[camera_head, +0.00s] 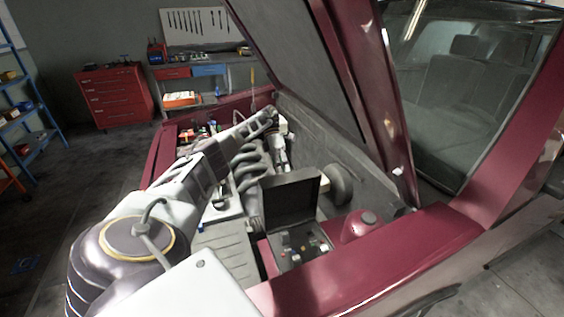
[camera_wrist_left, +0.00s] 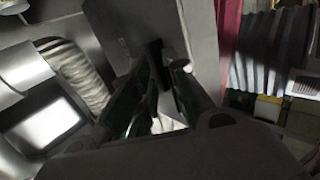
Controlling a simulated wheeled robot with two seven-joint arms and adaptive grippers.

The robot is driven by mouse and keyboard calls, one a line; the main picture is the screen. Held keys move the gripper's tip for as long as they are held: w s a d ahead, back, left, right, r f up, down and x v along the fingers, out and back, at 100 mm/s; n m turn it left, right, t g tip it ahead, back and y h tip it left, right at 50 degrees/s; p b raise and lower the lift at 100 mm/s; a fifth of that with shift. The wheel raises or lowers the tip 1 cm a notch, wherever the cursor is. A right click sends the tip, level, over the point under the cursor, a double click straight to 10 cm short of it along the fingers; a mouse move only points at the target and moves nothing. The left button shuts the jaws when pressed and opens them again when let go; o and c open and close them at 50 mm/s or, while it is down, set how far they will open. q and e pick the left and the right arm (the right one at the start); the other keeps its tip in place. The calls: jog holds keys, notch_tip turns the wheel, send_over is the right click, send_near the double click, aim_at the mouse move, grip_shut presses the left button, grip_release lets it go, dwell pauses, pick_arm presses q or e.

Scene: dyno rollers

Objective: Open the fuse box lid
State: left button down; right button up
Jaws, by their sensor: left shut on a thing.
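The fuse box (camera_head: 300,247) sits in the near right of the engine bay in the head view, with relays and fuses showing inside. Its black lid (camera_head: 291,199) stands upright at the box's back edge, so the box is open. My left gripper (camera_head: 270,117) is at the far side of the engine bay, well away from this lid. In the wrist view the left gripper (camera_wrist_left: 168,72) is shut on a small dark piece (camera_wrist_left: 155,52) in front of a grey panel (camera_wrist_left: 160,28); I cannot tell what the piece is. My right gripper is not in view.
The raised hood (camera_head: 300,70) slants over the bay. Ribbed hoses (camera_head: 245,165) lie beside my left arm. The maroon fender (camera_head: 350,265) borders the fuse box.

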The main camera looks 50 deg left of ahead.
pick_arm(q)
jog(key=shift+s+d+f, duration=0.1)
jog(key=shift+s+f, duration=0.05)
jog(key=shift+f, duration=0.4)
jog(key=shift+s+d+f, duration=0.1)
jog(key=shift+f, duration=0.45)
jog(key=c, duration=1.4)
grip_release()
jog(key=shift+w+a+f, duration=0.1)
jog(key=shift+w+f, duration=0.05)
jog(key=shift+o, duration=0.3)
jog(key=shift+c, duration=0.2)
jog(key=shift+r, duration=0.5)
jog(key=shift+c, duration=0.7)
notch_tip(320, 180, up, 10)
jog(key=shift+w, duration=0.1)
